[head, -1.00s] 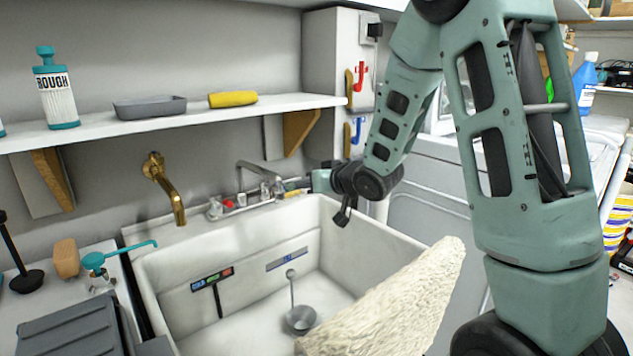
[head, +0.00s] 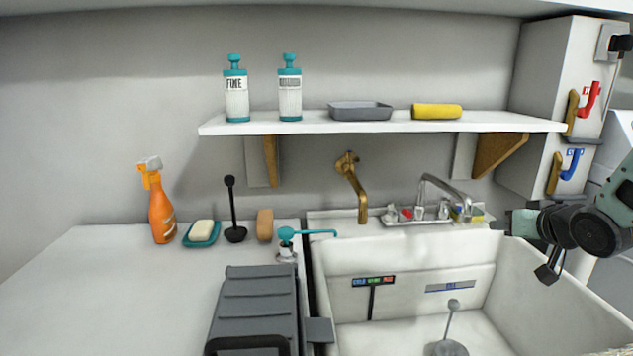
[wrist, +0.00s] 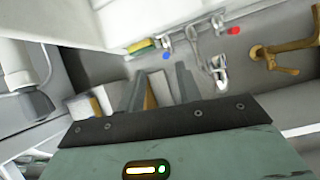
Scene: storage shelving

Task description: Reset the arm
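My gripper (wrist: 160,85) shows in the wrist view with two grey fingers spread apart and nothing held between them. In the head view my gripper (head: 505,224) is at the right edge, above the right side of the white sink (head: 400,250). The wrist view is upside down, with the brass spout (wrist: 285,55) at the right.
A white shelf (head: 330,124) above the sink holds two bottles (head: 237,92), a grey tray (head: 360,111) and a yellow roll (head: 437,111). The left counter (head: 100,290) holds an orange spray bottle (head: 161,208), a soap dish (head: 202,234) and a grey rack (head: 255,305). Its left part is clear.

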